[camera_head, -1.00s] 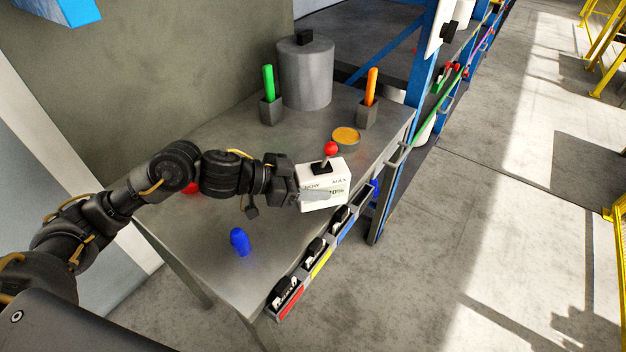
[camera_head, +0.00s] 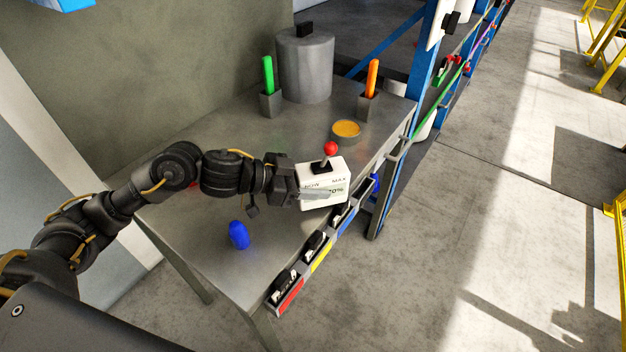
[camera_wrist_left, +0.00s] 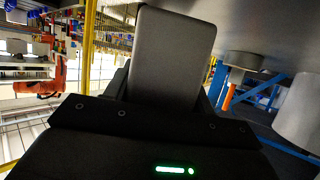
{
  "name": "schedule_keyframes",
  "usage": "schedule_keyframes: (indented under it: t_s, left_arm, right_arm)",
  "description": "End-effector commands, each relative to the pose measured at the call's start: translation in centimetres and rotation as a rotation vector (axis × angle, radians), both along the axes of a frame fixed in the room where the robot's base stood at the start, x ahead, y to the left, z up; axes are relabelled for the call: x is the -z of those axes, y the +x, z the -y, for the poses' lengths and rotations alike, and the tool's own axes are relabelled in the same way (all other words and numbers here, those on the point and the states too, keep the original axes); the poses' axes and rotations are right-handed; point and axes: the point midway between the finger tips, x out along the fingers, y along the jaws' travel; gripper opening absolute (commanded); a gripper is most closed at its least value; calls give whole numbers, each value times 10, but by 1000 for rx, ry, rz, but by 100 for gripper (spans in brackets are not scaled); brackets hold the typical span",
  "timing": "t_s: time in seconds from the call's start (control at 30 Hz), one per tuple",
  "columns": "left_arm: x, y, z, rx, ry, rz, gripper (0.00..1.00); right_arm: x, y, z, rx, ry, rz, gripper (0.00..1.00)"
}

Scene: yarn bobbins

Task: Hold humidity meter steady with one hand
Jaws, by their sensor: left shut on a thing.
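The humidity meter (camera_head: 325,181) is a white box with dark lettering on its front and a red ball on a black base on top. It is upright above the table's right part, near the front edge; I cannot tell whether it touches the table. My left gripper (camera_head: 302,192) reaches it from the left and is shut on it, one finger across its front. In the left wrist view a grey block-like shape (camera_wrist_left: 172,62) fills the middle, close to the lens. My right gripper is not in view.
The metal table (camera_head: 210,262) also holds a blue bobbin (camera_head: 239,235), a green stick in a holder (camera_head: 268,88), an orange stick (camera_head: 372,78), a round tin (camera_head: 346,131) and a large grey cylinder (camera_head: 305,68). Small coloured bins (camera_head: 291,293) line its front edge.

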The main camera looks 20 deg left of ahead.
Motion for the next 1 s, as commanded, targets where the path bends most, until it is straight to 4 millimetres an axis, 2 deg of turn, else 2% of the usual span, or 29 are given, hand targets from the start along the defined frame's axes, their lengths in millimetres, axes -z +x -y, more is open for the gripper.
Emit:
schedule_keyframes:
  t_s: [0.03, 0.07, 0.23, 0.67, 0.77, 1.0]
  left_arm:
    - [-1, 0, 0, -1, -1, 2, 33]
    - [-1, 0, 0, -1, -1, 2, 58]
    - [-1, 0, 0, 0, -1, 2, 80]
    - [-1, -2, -3, 0, 2, -1, 80]
    - [-5, -7, -13, -1, 3, 0, 80]
    - [-23, -30, -52, -3, 5, 0, 80]
  right_arm:
    - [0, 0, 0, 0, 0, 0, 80]
    - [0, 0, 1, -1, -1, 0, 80]
    - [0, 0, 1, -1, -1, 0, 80]
    - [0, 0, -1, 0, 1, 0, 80]
    - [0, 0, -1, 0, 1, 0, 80]
    - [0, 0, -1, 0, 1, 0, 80]
